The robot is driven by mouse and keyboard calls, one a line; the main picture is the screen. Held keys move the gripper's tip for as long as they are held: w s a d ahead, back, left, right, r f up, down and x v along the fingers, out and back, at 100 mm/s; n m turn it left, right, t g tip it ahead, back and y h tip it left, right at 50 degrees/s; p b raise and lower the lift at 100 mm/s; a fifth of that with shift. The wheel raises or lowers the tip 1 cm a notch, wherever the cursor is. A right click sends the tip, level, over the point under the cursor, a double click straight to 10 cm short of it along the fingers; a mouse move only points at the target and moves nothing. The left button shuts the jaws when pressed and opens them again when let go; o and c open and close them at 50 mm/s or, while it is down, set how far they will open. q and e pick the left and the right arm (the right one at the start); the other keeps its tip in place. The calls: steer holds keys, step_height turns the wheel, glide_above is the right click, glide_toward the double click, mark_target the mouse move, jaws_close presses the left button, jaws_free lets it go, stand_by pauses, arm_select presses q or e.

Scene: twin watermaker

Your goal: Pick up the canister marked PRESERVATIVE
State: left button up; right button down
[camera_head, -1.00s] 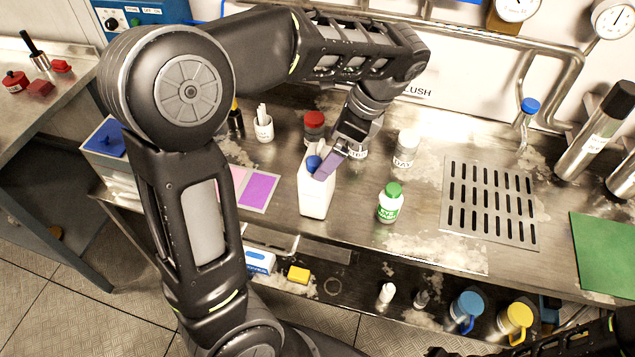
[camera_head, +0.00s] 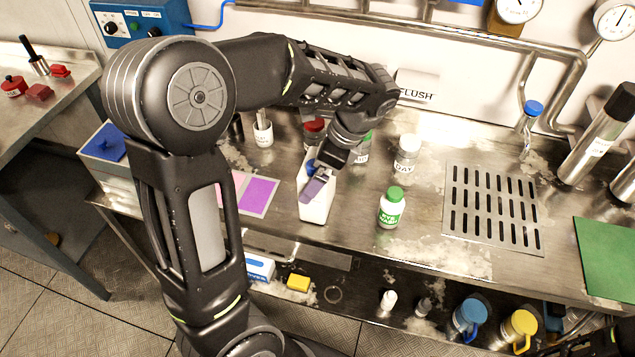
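A white canister (camera_head: 316,207) with a blue cap stands upright on the steel counter, left of the green-capped eyewash bottle. No PRESERVATIVE marking can be read on the side that shows. My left gripper (camera_head: 314,190) reaches down over the canister's top from behind and to the right. Its purplish fingertips overlap the cap and upper body, hiding part of both. I cannot tell whether the fingers touch or grip the canister.
The green-capped eyewash bottle (camera_head: 391,208), a white-capped jar (camera_head: 406,155) and a red-capped jar (camera_head: 313,131) stand nearby. A slotted drain (camera_head: 493,207) is at right.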

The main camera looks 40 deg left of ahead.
mark_target(313, 155)
arm_select(q)
steer(key=shift+x, duration=1.25)
steer(key=shift+c, duration=0.2)
steer(key=shift+r, duration=0.1)
steer(key=c, duration=1.8)
steer(key=shift+o, duration=0.2)
step_height(313, 155, up, 7)
steer(key=shift+w+f+b, duration=0.1)
steer(key=shift+b, duration=0.35)
step_height(313, 155, up, 3)
steer(key=shift+r+p, duration=0.15)
steer(key=shift+p, duration=0.7)
